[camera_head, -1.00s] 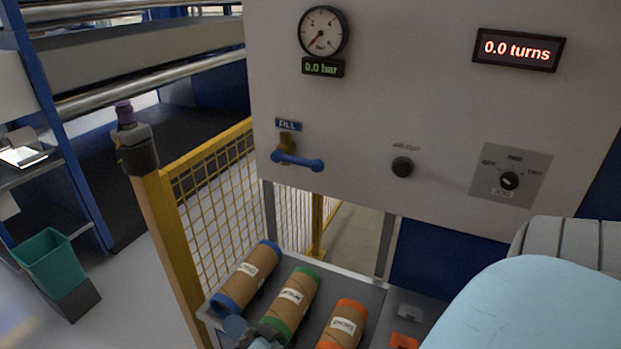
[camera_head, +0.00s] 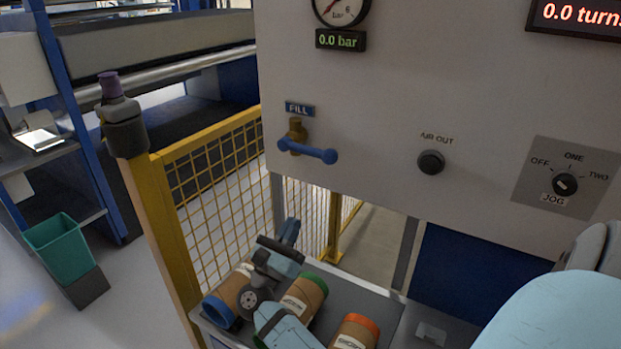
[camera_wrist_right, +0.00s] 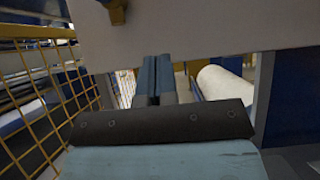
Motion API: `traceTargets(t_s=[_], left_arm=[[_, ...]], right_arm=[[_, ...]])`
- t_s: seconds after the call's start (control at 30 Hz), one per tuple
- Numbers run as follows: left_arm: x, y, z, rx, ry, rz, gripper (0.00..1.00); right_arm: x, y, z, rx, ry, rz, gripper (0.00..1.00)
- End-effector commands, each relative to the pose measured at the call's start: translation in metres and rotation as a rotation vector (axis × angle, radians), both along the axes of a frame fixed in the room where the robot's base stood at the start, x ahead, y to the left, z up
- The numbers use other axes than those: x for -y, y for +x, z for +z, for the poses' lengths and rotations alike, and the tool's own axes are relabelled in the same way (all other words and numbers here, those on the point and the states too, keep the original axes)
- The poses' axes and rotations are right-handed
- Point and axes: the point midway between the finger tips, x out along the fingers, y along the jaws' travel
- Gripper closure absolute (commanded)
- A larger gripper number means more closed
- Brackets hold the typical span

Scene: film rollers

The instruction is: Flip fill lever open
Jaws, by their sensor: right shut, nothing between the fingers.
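The fill lever (camera_head: 308,150) is a blue handle on a brass valve (camera_head: 297,131) under the blue FILL label (camera_head: 300,109) on the grey panel. It lies almost level, pointing right. My right gripper (camera_head: 289,230) is below the lever, in front of the panel's lower edge, apart from the lever. Its fingers (camera_wrist_right: 157,82) are together and empty in the right wrist view. Part of the brass valve (camera_wrist_right: 117,12) shows at the top of that view; the lever's handle is hardly visible there. My left gripper is not in view.
Several cores, blue-ended (camera_head: 220,307), green-ended (camera_head: 306,294) and orange-ended (camera_head: 355,331), lie on the shelf under my right arm. A yellow mesh fence (camera_head: 215,165) stands left of the panel. The air out button (camera_head: 431,162) and jog knob (camera_head: 565,183) are to the lever's right.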

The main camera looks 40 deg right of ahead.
Motion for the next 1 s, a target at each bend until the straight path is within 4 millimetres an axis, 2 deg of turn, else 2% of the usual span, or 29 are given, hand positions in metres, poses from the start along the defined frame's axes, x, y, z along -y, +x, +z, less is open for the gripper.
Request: traceTargets(t_s=[0.17,0.57,0.7,0.8,1.0], left_arm=[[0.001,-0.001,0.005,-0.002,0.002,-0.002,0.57],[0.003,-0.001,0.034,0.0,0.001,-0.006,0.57],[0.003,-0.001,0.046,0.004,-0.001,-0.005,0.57],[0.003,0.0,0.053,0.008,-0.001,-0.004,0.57],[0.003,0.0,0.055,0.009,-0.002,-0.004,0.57]], right_arm=[[0.013,0.004,0.013,0.001,-0.003,-0.002,1.0],[0.079,0.023,0.06,0.0,-0.004,-0.001,1.0],[0.084,0.024,0.081,0.002,-0.003,0.001,1.0],[0.086,0.024,0.09,0.0,-0.002,-0.001,1.0],[0.087,0.025,0.095,-0.002,-0.002,0.0,1.0]])
